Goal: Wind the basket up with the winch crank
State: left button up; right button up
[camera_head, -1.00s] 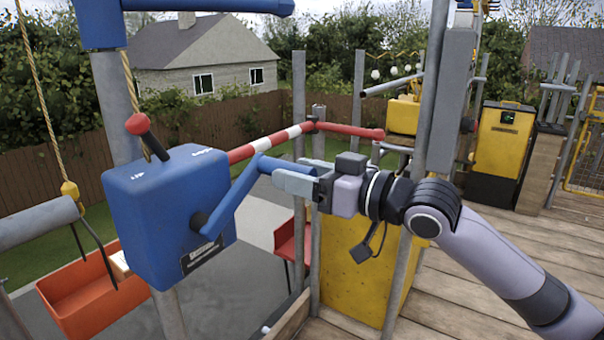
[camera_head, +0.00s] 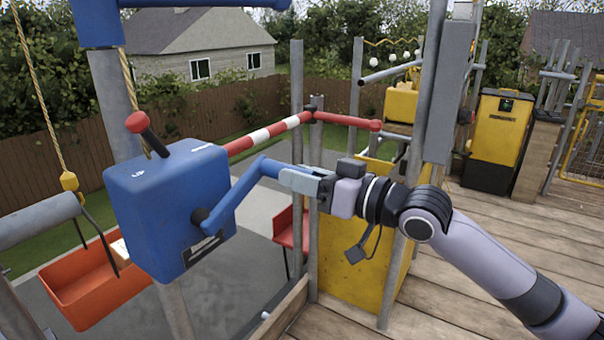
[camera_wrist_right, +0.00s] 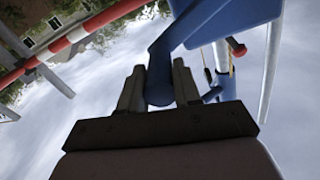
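The winch is a blue box (camera_head: 170,215) on a grey post, with a blue crank (camera_head: 234,197) on its near side. The crank arm slants up and right to a round handle, whose blue end (camera_wrist_right: 159,88) shows in the right wrist view. My right gripper (camera_head: 300,180) is around this handle; in the wrist view its fingers (camera_wrist_right: 158,92) lie close along both sides and look shut on it. The orange basket (camera_head: 96,283) hangs low at the left below a yellow hook block (camera_head: 69,181) on a rope. My left gripper is out of view.
A red-knobbed lever (camera_head: 143,130) stands on the winch. A red and white bar (camera_head: 270,133) runs behind the crank. Grey posts (camera_head: 313,215) and a yellow panel (camera_head: 350,265) stand close to my right arm. Wooden decking (camera_head: 470,260) is open at the right.

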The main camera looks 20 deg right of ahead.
jog(key=o, duration=0.4)
jog(key=shift+f, duration=0.1)
jog(key=shift+c, duration=0.2)
jog(key=shift+d, duration=0.1)
jog(key=b+v, duration=0.1)
jog(key=v, duration=0.6)
